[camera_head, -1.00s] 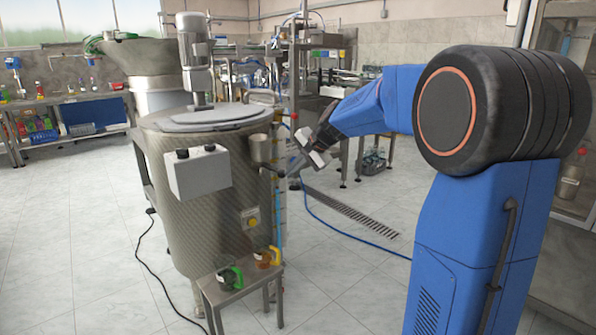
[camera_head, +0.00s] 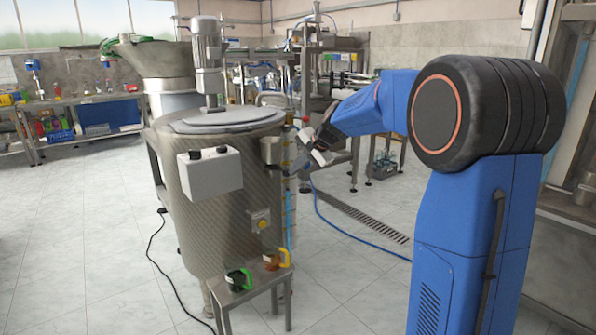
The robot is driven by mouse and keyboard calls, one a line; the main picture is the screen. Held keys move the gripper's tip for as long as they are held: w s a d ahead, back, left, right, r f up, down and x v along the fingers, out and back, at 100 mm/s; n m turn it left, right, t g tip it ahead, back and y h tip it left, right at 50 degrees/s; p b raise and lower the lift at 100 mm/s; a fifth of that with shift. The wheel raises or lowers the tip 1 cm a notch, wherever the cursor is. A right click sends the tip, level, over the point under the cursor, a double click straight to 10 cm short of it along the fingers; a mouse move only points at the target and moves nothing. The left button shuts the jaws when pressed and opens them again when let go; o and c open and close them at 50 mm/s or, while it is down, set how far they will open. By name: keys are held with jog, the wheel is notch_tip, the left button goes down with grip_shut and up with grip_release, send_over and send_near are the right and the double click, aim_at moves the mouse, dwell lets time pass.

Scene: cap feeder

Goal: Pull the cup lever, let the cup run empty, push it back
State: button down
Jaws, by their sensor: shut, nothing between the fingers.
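A small metal cup (camera_head: 270,150) is mounted on the right side of the large metal tank (camera_head: 225,220), just below its rim. A small red knob (camera_head: 305,120) shows to the right of the cup; I cannot tell whether it is the cup lever's end. My gripper (camera_head: 303,166) is to the right of the cup, close to the tank's side. It is shut with nothing in it. Its fingertips are small and hard to make out against the background. The inside of the cup is hidden.
A grey box (camera_head: 210,174) with knobs hangs on the tank's front. A low metal stand (camera_head: 250,284) with a green-handled and an orange-handled item stands below. A blue hose (camera_head: 340,228) crosses the floor past a drain grate (camera_head: 367,217). Open floor lies around the tank.

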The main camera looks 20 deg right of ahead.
jog(key=shift+w, duration=0.1)
jog(key=v, duration=1.8)
jog(key=s+a+f+n+g+h, duration=0.1)
jog(key=s+a+f+n, duration=0.3)
jog(key=s, duration=0.6)
jog(key=s+a+f+n+g+h, duration=0.15)
jog(key=s+a+f, duration=0.35)
jog(key=s, duration=0.5)
jog(key=s+d+f+n+h, duration=0.1)
jog(key=s+f+n, duration=0.5)
jog(key=s+f, duration=0.8)
jog(key=s, duration=0.4)
jog(key=shift+s+f+n, duration=0.35)
jog(key=shift+s, duration=0.05)
jog(key=shift+d+h, duration=0.1)
jog(key=shift+h, duration=0.15)
